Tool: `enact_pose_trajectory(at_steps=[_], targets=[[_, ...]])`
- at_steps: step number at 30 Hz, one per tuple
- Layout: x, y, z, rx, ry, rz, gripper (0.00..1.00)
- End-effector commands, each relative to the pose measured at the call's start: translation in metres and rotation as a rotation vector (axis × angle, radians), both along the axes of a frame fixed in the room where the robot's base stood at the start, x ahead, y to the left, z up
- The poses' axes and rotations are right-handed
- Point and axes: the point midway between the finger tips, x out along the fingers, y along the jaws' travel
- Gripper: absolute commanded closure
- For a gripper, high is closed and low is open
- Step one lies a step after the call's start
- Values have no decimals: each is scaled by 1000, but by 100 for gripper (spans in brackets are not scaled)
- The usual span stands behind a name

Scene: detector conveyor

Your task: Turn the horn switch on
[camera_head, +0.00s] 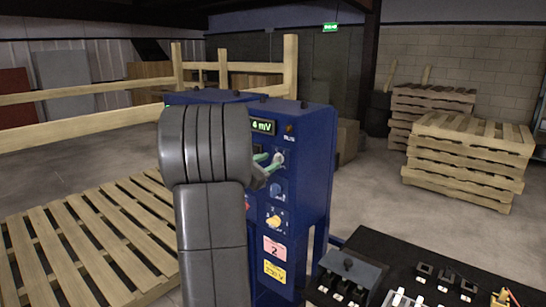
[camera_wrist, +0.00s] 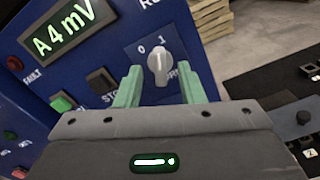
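The horn switch (camera_wrist: 160,66) is a pale grey rotary knob on the blue detector panel (camera_wrist: 98,52), with marks 0 and 1 above it. Its label below is partly hidden by my gripper. The knob's handle stands roughly upright in the wrist view; I cannot tell surely which mark it points to. My gripper (camera_wrist: 159,70) is open, with one green finger on each side of the knob; contact is not clear. In the head view the gripper (camera_head: 267,162) reaches the panel at the knob (camera_head: 279,158), and my arm hides the panel's left part.
The panel holds a lit display (camera_wrist: 62,30), a green button (camera_wrist: 62,103) and a black button (camera_wrist: 101,81) left of the knob. A yellow knob (camera_head: 274,221) sits lower. A black console (camera_head: 440,260) stands at right; pallets (camera_head: 465,160) stand behind.

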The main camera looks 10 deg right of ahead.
Motion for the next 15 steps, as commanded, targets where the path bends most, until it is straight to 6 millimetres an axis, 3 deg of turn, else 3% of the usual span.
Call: enact_pose_trajectory(at_steps=[6, 15], targets=[[15, -20, 1, 0, 0, -1, 65], [19, -24, 0, 0, 0, 1, 65]])
